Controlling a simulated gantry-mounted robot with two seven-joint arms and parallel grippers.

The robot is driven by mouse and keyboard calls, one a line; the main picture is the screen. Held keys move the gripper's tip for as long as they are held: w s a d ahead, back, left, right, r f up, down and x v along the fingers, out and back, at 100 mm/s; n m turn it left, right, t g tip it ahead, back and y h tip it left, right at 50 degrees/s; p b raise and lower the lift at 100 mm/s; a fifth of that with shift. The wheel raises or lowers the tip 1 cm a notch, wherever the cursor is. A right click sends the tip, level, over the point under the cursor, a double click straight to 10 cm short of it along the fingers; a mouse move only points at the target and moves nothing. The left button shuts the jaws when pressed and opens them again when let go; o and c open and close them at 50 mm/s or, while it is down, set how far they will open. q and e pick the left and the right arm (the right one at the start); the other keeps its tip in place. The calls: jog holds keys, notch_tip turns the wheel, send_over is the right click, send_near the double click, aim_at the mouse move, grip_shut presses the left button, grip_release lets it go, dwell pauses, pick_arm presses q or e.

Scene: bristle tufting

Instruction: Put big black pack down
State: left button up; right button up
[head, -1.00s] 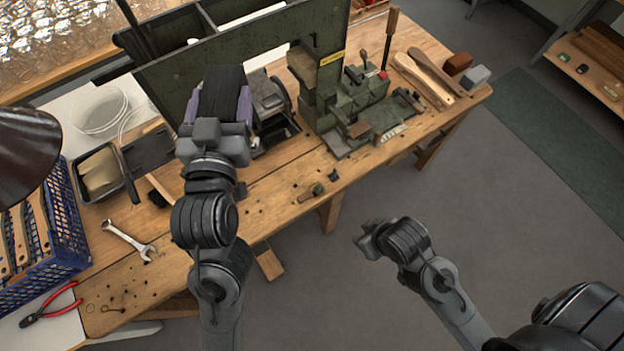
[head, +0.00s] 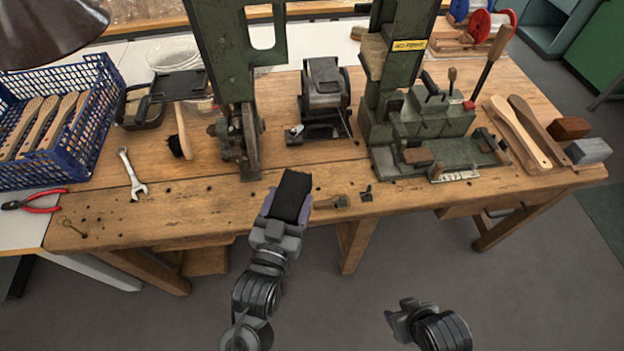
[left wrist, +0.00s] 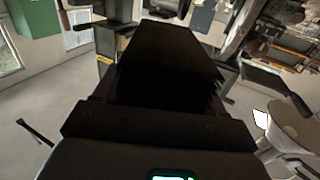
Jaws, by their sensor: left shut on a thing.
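The big black pack (head: 291,196) is a block of black bristles. My left gripper (head: 280,218) is shut on it and holds it at the front edge of the wooden bench, in front of the green machine. I cannot tell whether the pack touches the bench. In the left wrist view the pack (left wrist: 170,70) fills the middle as a dark block, and its far side is hidden. My right gripper (head: 398,312) is low in the head view, away from the bench over the floor; its fingertips are too small and turned to read.
The bench's front left is mostly clear.

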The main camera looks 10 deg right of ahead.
pick_arm(q)
jog(key=w+f+b, duration=0.1)
jog(key=w+f, duration=0.1)
jog(key=w, duration=0.1)
jog(key=w+d+f+b, duration=0.1)
jog(key=w+f+b, duration=0.1)
jog(key=w+f, duration=0.1)
jog(key=w+f+b, duration=0.1)
jog(key=w+f, duration=0.1)
jog(key=w, duration=0.3)
jog(key=shift+w+d+f, duration=0.1)
jog(key=shift+d+f, duration=0.15)
jog(key=shift+d, duration=0.1)
notch_tip(320, 180, down, 4)
jog(key=shift+f+b, duration=0.1)
jog(key=shift+b, duration=1)
jog(key=shift+f, duration=0.1)
jog(key=o, duration=1.2)
jog(key=shift+r, duration=0.2)
jog(key=p+v, duration=0.3)
jog(key=v, duration=0.9)
jog(key=shift+a, duration=0.1)
